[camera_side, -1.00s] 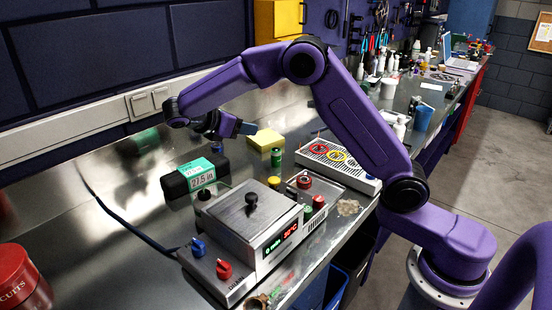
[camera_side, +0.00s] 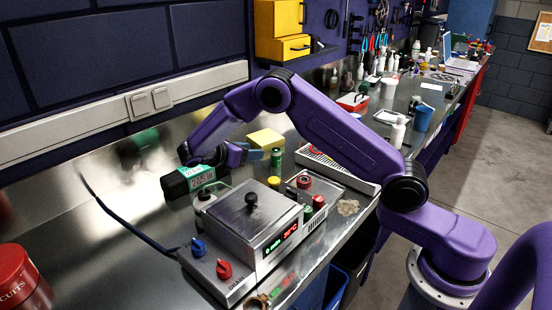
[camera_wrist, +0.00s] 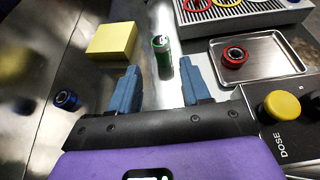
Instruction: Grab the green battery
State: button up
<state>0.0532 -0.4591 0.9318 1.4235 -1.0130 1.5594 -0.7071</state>
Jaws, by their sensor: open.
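The green battery (camera_side: 276,158) stands upright on the metal bench in the side view, between the yellow block and the hot-plate device. It also shows in the wrist view (camera_wrist: 162,58), upright, beyond my fingertips and roughly between them, a little nearer the right finger. My gripper (camera_side: 262,155) is open and low over the bench, pointing toward the battery from its left in the side view. In the wrist view the two blue fingers of my gripper (camera_wrist: 162,78) are spread apart with nothing held between them.
A yellow block (camera_wrist: 112,42) lies left of the battery. The hot-plate device (camera_side: 250,215) and black box (camera_side: 180,183) stand close by. A grey slotted tray (camera_side: 340,168) is behind.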

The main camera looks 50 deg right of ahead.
aim_at(279, 151)
jog(key=x, duration=0.9)
jog(key=shift+d, duration=0.1)
jog(key=shift+f+x, duration=0.2)
jog(key=shift+x, duration=2.45)
jog(key=c, duration=0.8)
